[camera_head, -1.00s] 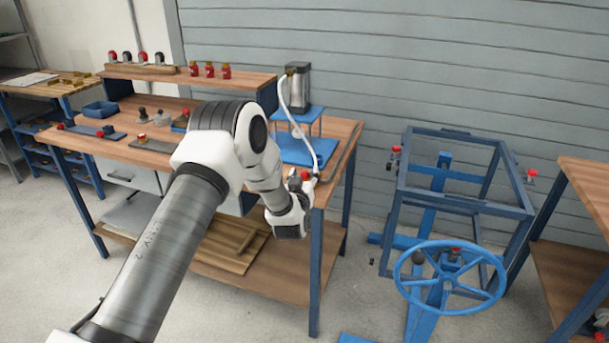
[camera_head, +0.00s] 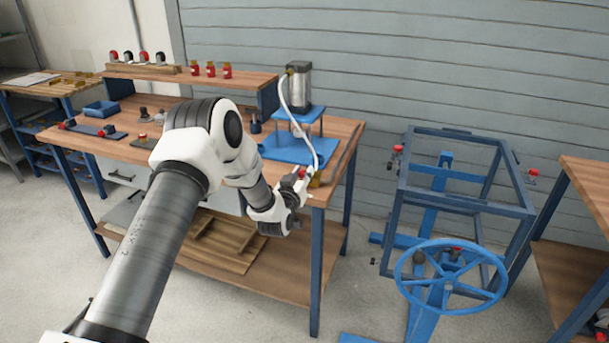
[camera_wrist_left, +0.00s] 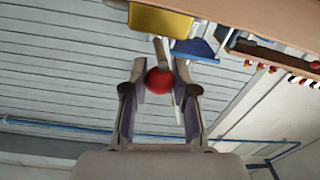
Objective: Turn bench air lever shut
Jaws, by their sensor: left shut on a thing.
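In the head view the brass block (camera_head: 317,181) sits at the front right corner of the bench, where a white hose comes down. My left gripper (camera_head: 302,177) is at that corner, its fingers partly hidden by the wrist. In the wrist view my left gripper's fingers (camera_wrist_left: 160,82) are shut around the red knob, one on each side. My right gripper is not in view.
The wooden bench (camera_head: 335,150) carries a blue press stand (camera_head: 290,148) with a grey cylinder (camera_head: 298,85). To the right stand a blue frame (camera_head: 460,205) and a blue handwheel (camera_head: 450,277). The floor between bench and frame is mostly clear.

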